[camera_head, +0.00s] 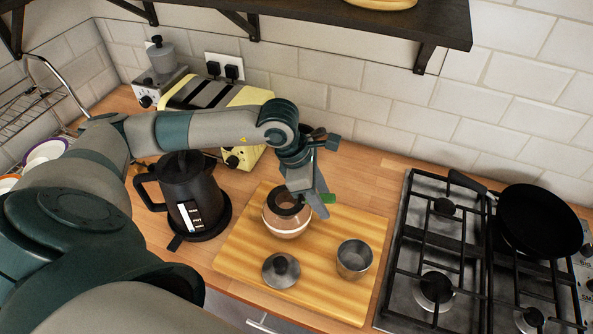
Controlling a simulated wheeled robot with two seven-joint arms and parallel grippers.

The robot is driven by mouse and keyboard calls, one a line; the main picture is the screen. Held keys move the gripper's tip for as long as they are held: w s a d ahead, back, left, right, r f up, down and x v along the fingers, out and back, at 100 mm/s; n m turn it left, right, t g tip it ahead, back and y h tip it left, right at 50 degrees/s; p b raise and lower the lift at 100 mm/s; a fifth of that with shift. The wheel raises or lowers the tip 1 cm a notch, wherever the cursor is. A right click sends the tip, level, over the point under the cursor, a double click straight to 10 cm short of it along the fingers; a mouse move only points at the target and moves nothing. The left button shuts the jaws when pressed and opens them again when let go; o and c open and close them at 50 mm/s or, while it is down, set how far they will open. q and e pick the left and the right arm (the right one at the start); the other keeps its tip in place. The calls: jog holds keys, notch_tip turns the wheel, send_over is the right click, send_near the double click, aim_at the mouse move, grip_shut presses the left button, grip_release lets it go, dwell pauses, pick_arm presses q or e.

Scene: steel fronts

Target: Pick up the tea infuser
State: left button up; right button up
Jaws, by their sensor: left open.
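A grey metal cup, which looks like the tea infuser (354,260), stands upright on the right part of the wooden board (336,304). A round brown and pale pot (286,223) with a dark open top stands on the board to its upper left. A grey lid (281,271) with a dark knob lies in front of the pot. My left gripper (314,207) is open and points down by the right side of the pot, behind and left of the metal cup. Whether it touches the pot I cannot tell. My right gripper is out of view.
A black kettle (186,192) stands left of the board, with a yellow toaster (243,97) behind it. A gas hob (420,285) with a black pan (540,221) is at right. A dark shelf (400,20) hangs above. Bare counter lies behind the board.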

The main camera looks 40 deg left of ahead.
pick_arm(q)
grip_shut()
jog(key=shift+r, duration=0.15)
jog(key=shift+r+b, duration=0.45)
jog(key=shift+r, duration=0.15)
notch_tip(320, 180, up, 7)
jog(key=b, duration=0.3)
jog(key=shift+r, duration=0.8)
